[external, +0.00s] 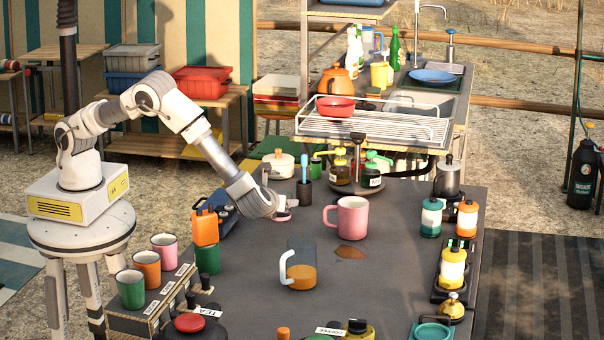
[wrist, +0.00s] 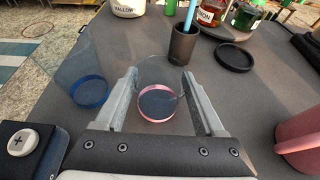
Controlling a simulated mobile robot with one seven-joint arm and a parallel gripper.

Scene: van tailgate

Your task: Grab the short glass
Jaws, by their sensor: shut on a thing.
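A short clear glass with a pink base (wrist: 160,107) stands between the two fingers of my gripper (wrist: 160,84) in the wrist view. The fingers are shut on its sides. In the external view my gripper (external: 283,208) is low over the dark table, and the glass is mostly hidden or too small to make out. A taller clear glass with a blue base (wrist: 88,90) stands to the left of the fingers, apart from them.
A dark cup with a blue stick (wrist: 185,42) stands just behind the glass, with a black round lid (wrist: 235,57) to its right. A pink mug (external: 352,218), a brown spill (external: 350,253) and a glass mug of amber liquid (external: 302,274) are to the right.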

